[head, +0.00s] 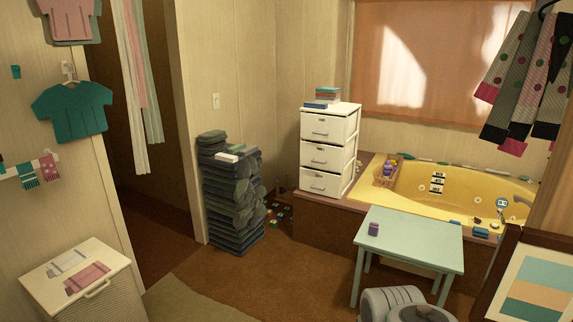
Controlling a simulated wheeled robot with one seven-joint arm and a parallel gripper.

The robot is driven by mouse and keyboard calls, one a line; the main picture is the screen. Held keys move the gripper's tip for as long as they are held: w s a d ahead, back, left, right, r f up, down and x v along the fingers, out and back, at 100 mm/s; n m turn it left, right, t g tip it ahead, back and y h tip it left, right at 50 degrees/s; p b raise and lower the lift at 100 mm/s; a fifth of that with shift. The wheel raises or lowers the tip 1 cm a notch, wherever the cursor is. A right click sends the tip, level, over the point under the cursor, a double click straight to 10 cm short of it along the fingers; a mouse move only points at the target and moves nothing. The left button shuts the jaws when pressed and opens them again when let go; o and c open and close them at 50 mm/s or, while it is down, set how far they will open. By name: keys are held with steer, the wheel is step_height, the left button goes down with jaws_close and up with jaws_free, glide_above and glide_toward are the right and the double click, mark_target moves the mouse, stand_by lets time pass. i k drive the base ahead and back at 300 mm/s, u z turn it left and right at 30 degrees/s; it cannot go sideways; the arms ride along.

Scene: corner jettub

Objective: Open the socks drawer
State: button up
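A white three-drawer unit (345,160) stands at the back, on the ledge beside the tub. Its top drawer (309,124), middle drawer (310,151) and bottom drawer (309,177) each have a small handle on the front. All three look shut. No label that I can read tells which one is the socks drawer. My gripper is not in view.
A pale green table (410,232) with a small purple block stands before the yellow tub (470,195). A tall dark stack (230,190) stands left of the drawers. A white hamper (75,280) is at lower left. Brown carpet (255,275) is open between.

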mark_target(321, 127)
steer(key=i, duration=4.25)
steer(key=u, duration=0.75)
